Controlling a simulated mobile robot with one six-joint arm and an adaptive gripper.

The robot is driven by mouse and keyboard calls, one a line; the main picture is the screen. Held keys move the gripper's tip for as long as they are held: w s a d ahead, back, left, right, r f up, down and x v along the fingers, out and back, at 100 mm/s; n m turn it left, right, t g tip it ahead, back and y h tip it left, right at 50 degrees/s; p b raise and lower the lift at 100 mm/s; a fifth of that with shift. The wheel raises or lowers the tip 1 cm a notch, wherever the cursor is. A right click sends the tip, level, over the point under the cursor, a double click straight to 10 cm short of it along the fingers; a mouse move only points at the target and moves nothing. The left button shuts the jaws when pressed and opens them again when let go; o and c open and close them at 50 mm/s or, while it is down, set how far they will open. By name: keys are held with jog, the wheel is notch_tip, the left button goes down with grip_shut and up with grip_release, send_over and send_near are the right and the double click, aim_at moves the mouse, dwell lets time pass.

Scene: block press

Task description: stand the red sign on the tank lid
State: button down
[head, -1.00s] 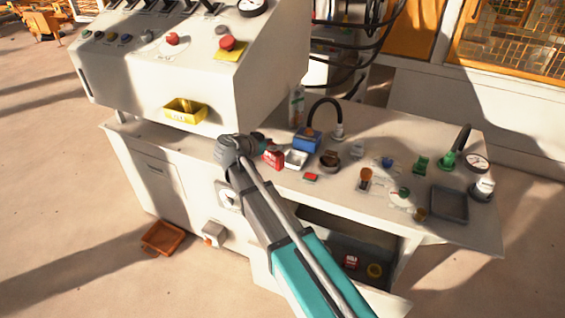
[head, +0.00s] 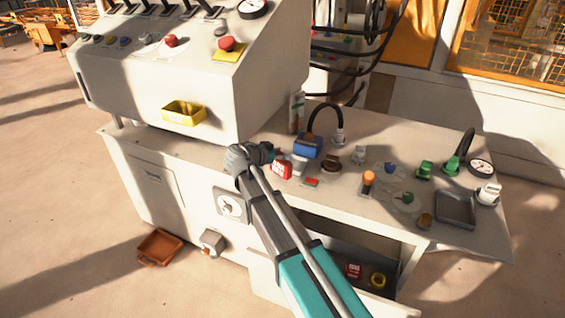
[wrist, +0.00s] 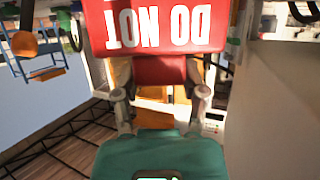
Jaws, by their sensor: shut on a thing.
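The red sign (head: 282,169) with white lettering is at the end of my arm in the head view, over the bench top. In the wrist view the red sign (wrist: 158,26) is close up, its words "DO NOT" upside down. My gripper (wrist: 160,88) is shut on it, one finger at each side. In the head view my gripper (head: 271,157) is small and partly hidden by its own wrist. A blue box (head: 308,146) with an orange-brown knob stands just right of and behind the sign; it may be the tank. I see no clear gap between sign and bench.
A black hose (head: 325,106) arches behind the blue box. A pale tray (head: 299,164) and a red-green piece (head: 311,182) lie close to the sign. Several knobs and a dark tray (head: 455,210) occupy the right side. The sloped control cabinet (head: 255,95) rises at left.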

aim_at(278, 161)
jog(key=shift+w+d+f+b, duration=0.25)
jog(key=shift+w+f+b, duration=0.05)
jog(key=shift+f+b, duration=1.55)
jog(key=shift+f, duration=0.1)
jog(key=shift+f, duration=0.15)
jog(key=shift+c, duration=0.8)
grip_release()
jog(key=shift+s+r, duration=0.1)
jog(key=shift+r, duration=0.2)
jog(key=p+v, duration=0.4)
jog(key=v, duration=0.7)
jog(key=shift+s+a+r+p, duration=0.15)
jog(key=shift+s+a+p, duration=0.1)
jog(key=shift+a+p, duration=0.05)
